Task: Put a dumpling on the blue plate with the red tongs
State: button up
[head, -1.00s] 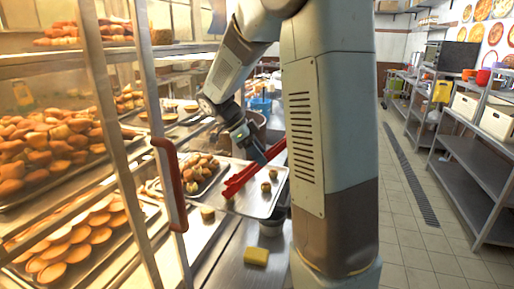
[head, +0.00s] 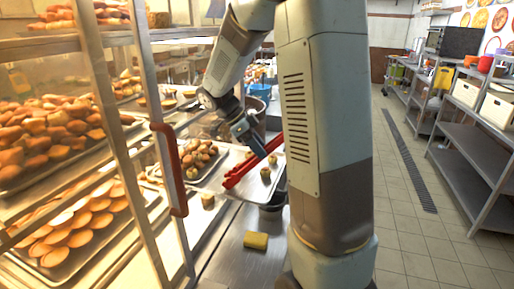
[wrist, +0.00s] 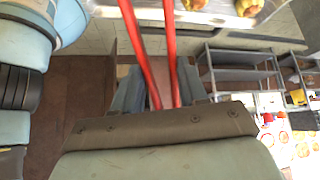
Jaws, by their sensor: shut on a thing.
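My gripper (head: 258,146) is shut on the red tongs (head: 240,173) above the steel counter. Both red tong arms (wrist: 145,50) run up between my fingers in the wrist view, spread a little apart. The tong tips in the head view hang over the left part of a shiny metal tray (head: 250,190), and I see nothing between them. Small round dumplings (head: 265,173) stand on this tray; some show at the top of the wrist view (wrist: 247,6). More pastries or dumplings fill a dark tray (head: 186,177) to the left. I cannot make out a blue plate.
A glass display case of pastries with a red handle (head: 168,169) stands close on the left. A yellow sponge (head: 256,240) lies on the counter in front. A dark bowl (head: 272,200) is beside the tray. Grey shelves (head: 478,165) stand right across open floor.

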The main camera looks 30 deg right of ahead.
grip_shut()
notch_tip(320, 180, up, 12)
dwell(0.9)
